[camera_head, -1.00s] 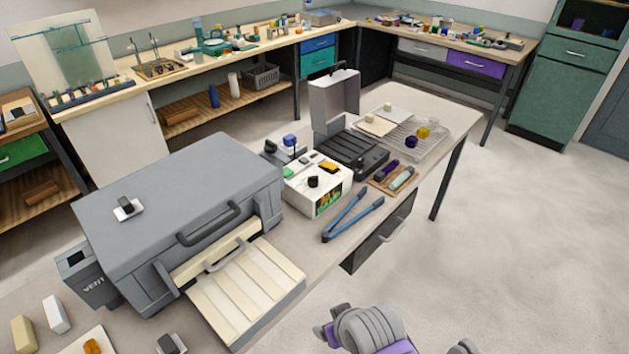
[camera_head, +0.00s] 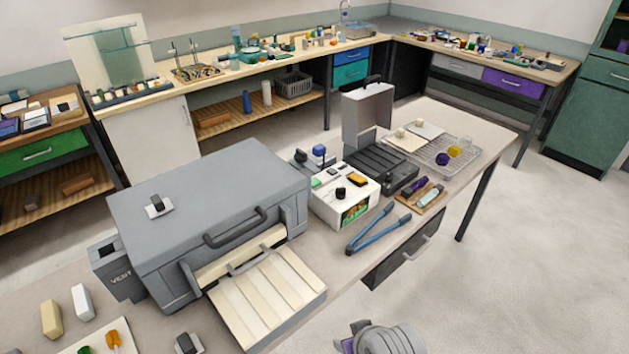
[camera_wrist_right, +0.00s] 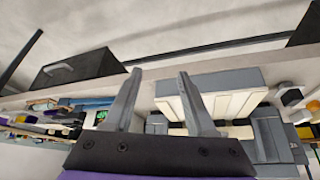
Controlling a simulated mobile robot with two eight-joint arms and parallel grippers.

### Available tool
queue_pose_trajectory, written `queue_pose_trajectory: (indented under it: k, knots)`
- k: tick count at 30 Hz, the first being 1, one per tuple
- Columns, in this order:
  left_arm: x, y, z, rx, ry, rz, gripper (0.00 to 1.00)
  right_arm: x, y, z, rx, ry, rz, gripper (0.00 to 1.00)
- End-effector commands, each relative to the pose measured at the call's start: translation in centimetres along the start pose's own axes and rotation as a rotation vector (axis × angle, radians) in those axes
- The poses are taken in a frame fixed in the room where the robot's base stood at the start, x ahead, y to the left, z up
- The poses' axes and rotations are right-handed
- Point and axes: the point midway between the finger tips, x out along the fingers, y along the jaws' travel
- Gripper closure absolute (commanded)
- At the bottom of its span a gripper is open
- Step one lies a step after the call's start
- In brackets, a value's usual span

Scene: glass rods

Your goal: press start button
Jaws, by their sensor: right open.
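A white control box (camera_head: 343,205) stands on the bench beside the grey kiln. Its top carries a green button (camera_head: 316,183), a black knob (camera_head: 340,193) and a yellow-orange piece (camera_head: 357,180); its front has a lit coloured display. I cannot read a label saying which is the start button. My right gripper (camera_wrist_right: 157,72) is open and empty in the right wrist view, with its two fingers spread. Bench items lie behind and below the fingers in that picture. A grey and purple part of my arm shows at the bottom of the head view. My left gripper is out of view.
The grey kiln (camera_head: 205,215) has its slatted tray (camera_head: 268,298) out in front. Blue-handled tongs (camera_head: 378,230) lie before the control box. A black case (camera_head: 380,170) and a wire rack (camera_head: 440,158) stand beyond it. The floor right of the bench is clear.

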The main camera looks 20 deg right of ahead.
Motion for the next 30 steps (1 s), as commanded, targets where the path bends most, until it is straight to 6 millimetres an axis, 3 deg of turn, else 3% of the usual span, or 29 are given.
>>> queue_pose_trajectory:
  k: [1,9,30]
  knots:
    - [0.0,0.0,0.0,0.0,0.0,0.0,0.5,0.0,0.0,0.0,0.0,0.0,0.0,0.55]
    - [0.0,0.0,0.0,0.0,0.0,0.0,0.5,0.0,0.0,0.0,0.0,0.0,0.0,1.0]
    - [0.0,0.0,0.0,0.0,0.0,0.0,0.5,0.0,0.0,0.0,0.0,0.0,0.0,1.0]
